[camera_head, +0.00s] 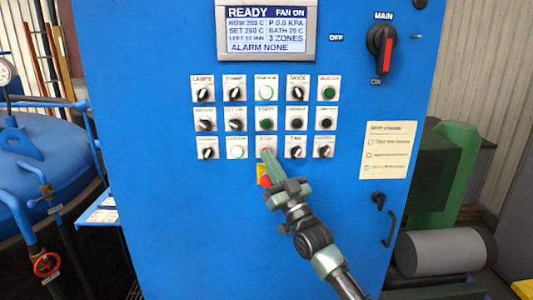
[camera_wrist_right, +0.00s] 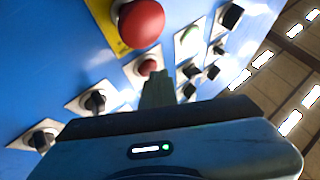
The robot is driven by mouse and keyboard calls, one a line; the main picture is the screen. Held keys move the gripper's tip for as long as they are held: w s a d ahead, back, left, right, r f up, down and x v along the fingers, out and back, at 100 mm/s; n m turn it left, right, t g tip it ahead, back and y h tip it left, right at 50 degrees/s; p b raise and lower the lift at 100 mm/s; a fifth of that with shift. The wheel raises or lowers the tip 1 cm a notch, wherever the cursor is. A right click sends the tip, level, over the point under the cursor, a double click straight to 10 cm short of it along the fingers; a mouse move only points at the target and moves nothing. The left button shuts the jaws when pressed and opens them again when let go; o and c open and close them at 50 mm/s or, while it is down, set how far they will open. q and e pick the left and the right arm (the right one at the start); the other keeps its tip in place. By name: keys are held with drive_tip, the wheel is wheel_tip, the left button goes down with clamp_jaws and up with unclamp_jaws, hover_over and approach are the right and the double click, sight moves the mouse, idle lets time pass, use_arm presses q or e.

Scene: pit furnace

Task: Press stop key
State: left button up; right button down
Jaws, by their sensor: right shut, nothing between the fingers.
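The stop key is a small red button (camera_wrist_right: 147,66) on a white plate in the right wrist view. In the head view it is the red button (camera_head: 266,150) in the bottom row of the blue panel, partly covered by my fingertips. My right gripper (camera_head: 268,156) is shut and empty, its tips right at this button. In the right wrist view the shut fingers (camera_wrist_right: 158,80) end just beside and below the button; I cannot tell whether they touch it. My left gripper is not in view.
A large red mushroom button (camera_wrist_right: 142,22) on a yellow plate sits directly below the stop key on the panel. Rotary switches and other buttons surround it. A display (camera_head: 266,29) reads READY, FAN ON, ALARM NONE. A main switch (camera_head: 382,48) is at upper right.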

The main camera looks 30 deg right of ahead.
drive_tip(key=shift+s+a, duration=0.35)
drive_tip(key=shift+s, duration=0.2)
drive_tip(key=shift+p, duration=0.35)
drive_tip(key=s+a, duration=0.1)
drive_tip(key=s+p, duration=0.1)
drive_tip(key=s+a+p, duration=0.1)
drive_tip(key=s, duration=0.1)
drive_tip(key=shift+s+a, duration=0.1)
drive_tip(key=shift+a, duration=0.2)
drive_tip(key=shift+f, duration=0.1)
